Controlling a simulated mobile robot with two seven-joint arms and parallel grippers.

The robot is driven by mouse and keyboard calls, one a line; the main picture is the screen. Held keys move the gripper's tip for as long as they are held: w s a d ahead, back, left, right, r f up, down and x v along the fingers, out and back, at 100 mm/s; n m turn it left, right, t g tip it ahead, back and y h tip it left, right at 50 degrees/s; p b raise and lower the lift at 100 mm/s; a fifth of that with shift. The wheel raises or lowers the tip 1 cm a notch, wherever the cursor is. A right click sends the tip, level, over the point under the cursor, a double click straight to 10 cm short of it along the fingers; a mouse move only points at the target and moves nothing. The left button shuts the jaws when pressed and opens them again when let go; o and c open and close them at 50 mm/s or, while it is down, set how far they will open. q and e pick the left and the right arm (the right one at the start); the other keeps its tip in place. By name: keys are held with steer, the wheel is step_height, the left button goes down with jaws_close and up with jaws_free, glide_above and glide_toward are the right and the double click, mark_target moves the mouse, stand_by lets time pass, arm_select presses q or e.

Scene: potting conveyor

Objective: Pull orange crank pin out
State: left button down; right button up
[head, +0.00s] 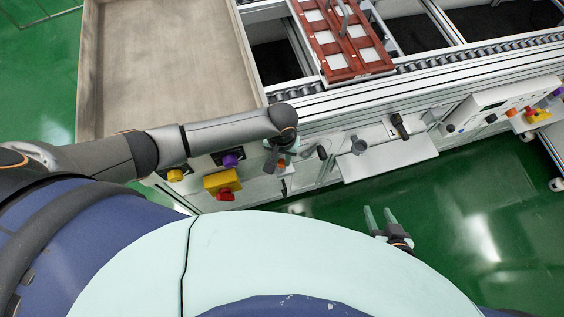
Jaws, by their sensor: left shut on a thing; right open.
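My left arm reaches in from the left over the front panel of the conveyor. My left gripper (280,158) is at its end, pointing down at the panel and shut on a small orange part, the orange crank pin (282,166). Most of the pin is hidden by the gripper, so I cannot tell how far it sits in its seat. My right gripper (378,217) is open and empty over the green floor, apart from the panel.
A yellow box with a red knob (224,185) and a purple knob (231,160) are left of the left gripper. A white shelf (390,160) juts out to the right. A red-brown tray (345,72) lies on the rollers. A wide grey table (165,65) stands at left.

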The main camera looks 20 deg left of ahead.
arm_select(q)
steer(key=shift+r+p, duration=2)
steer(key=shift+p, duration=0.45)
steer(key=shift+r, duration=0.15)
steer(key=shift+r, duration=1.3)
steer(key=shift+r, duration=0.2)
step_height(320, 180, up, 7)
glide_above(282, 162)
steer(key=shift+f, duration=0.15)
